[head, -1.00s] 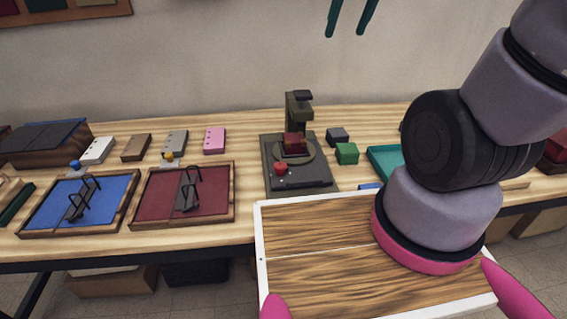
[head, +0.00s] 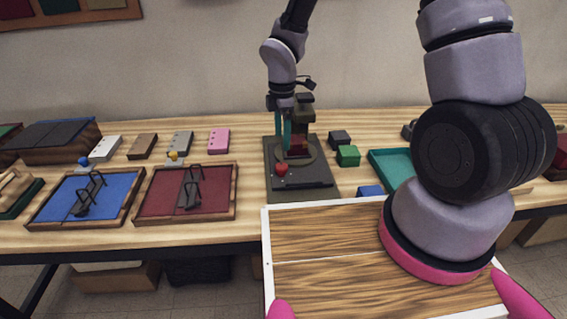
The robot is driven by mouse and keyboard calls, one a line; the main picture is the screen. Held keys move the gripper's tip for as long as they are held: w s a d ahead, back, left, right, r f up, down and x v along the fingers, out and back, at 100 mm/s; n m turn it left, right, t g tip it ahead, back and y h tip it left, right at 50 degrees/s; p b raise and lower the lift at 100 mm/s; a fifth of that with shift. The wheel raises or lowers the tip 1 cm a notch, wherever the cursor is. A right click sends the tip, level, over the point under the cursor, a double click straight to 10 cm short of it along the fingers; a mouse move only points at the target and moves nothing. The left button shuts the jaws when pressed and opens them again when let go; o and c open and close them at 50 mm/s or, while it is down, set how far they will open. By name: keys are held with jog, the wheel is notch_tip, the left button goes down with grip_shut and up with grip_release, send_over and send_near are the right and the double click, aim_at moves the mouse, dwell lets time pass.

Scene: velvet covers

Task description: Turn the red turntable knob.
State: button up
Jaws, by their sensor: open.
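The red turntable knob (head: 281,169) is a small red ball-like knob on the front left of a dark turntable base (head: 315,186). A dark red block (head: 298,146) sits on the round plate (head: 311,163) behind the knob, with a dark post (head: 304,105) at the back. My gripper (head: 286,143) points down over the turntable, with teal fingers just behind and above the knob, near the left side of the red block. It is open. Whether a finger touches the knob or the block cannot be told from this view.
A blue tray (head: 120,214) and a red tray (head: 226,211) lie left of the turntable. Green (head: 348,155), dark (head: 339,140) and blue (head: 370,191) blocks and a teal tray (head: 391,177) are to its right. Several small boxes stand behind the trays.

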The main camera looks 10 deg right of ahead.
aim_at(283, 165)
notch_tip(283, 165, down, 10)
jog(key=shift+f, duration=0.1)
dwell(0.4)
grip_shut()
